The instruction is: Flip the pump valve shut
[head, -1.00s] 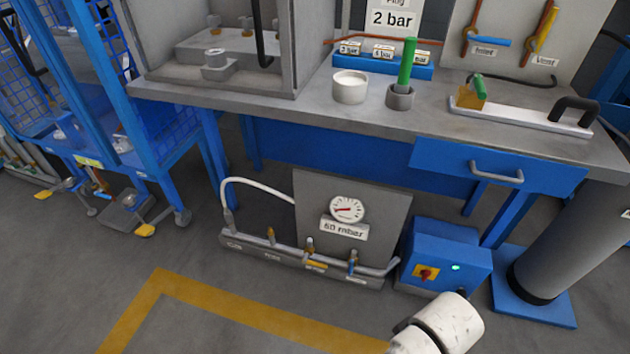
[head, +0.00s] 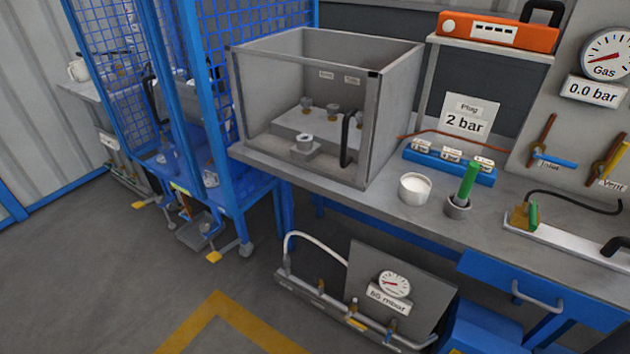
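A low pipe manifold (head: 312,295) with several small valves stands on the floor under the bench. One valve (head: 321,286) has a brass-coloured top, and a yellow-orange lever (head: 356,324) sits near the middle of the pipe. A valve with a blue part (head: 391,328) is farther right. The small labels are too blurred to tell which valve is the pump's. A round gauge (head: 394,284) on the grey panel (head: 365,270) behind has a plate reading 60 mbar (head: 388,301). A white hose (head: 318,238) rises from the manifold's left end. My gripper is not in view.
The grey bench (head: 385,218) overhangs the manifold, with a blue drawer (head: 535,290) at right. A blue box (head: 490,338) stands right of the manifold. A blue mesh cage (head: 180,90) stands left. The floor (head: 130,285) at front left is clear, with yellow marking (head: 217,305).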

